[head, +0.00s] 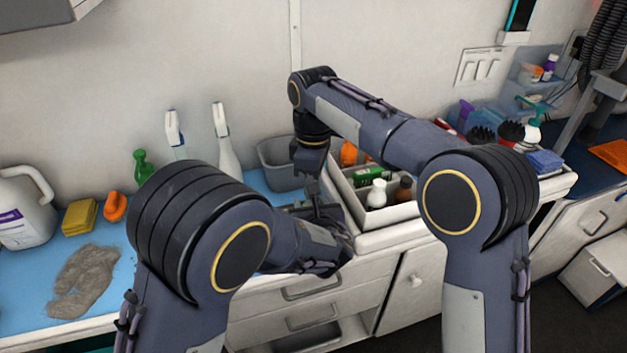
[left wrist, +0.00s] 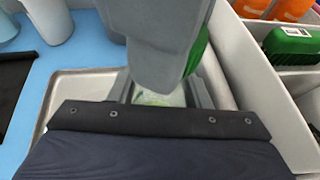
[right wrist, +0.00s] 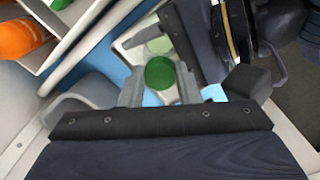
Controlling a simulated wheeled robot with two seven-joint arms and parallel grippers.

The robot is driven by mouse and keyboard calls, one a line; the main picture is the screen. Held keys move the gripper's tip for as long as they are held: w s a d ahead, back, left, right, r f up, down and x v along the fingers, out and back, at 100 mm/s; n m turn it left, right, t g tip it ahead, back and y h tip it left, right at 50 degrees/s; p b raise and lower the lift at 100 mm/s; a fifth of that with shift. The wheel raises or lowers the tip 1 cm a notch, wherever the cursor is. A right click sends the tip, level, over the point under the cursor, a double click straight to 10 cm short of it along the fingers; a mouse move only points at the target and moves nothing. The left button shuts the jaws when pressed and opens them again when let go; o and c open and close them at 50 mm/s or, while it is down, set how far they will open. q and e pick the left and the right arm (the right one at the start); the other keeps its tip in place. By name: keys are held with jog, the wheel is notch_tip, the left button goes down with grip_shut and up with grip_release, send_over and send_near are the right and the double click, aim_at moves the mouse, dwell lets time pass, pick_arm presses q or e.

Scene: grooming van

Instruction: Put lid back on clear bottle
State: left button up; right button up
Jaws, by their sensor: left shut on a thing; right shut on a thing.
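The green lid (right wrist: 160,73) is held between the fingers of my right gripper (right wrist: 160,88). Its edge also shows in the left wrist view (left wrist: 198,50), beside the grey right gripper. The clear, pale green bottle (left wrist: 158,98) is between the fingers of my left gripper (left wrist: 160,94), which is shut on it; the right gripper covers much of it. In the right wrist view, a pale green part of the bottle (right wrist: 160,44) shows just beyond the lid. The lid looks close to the bottle; I cannot tell whether they touch. In the head view, my arms hide both.
A metal tray (left wrist: 66,88) lies on the blue counter. A sectioned caddy (head: 352,203) with bottles and a green brush stands right of the grippers. A grey bin (head: 275,160) and spray bottles (head: 223,145) stand behind. A clump of fur (head: 84,280) lies at left.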

jog(key=shift+f, duration=0.4)
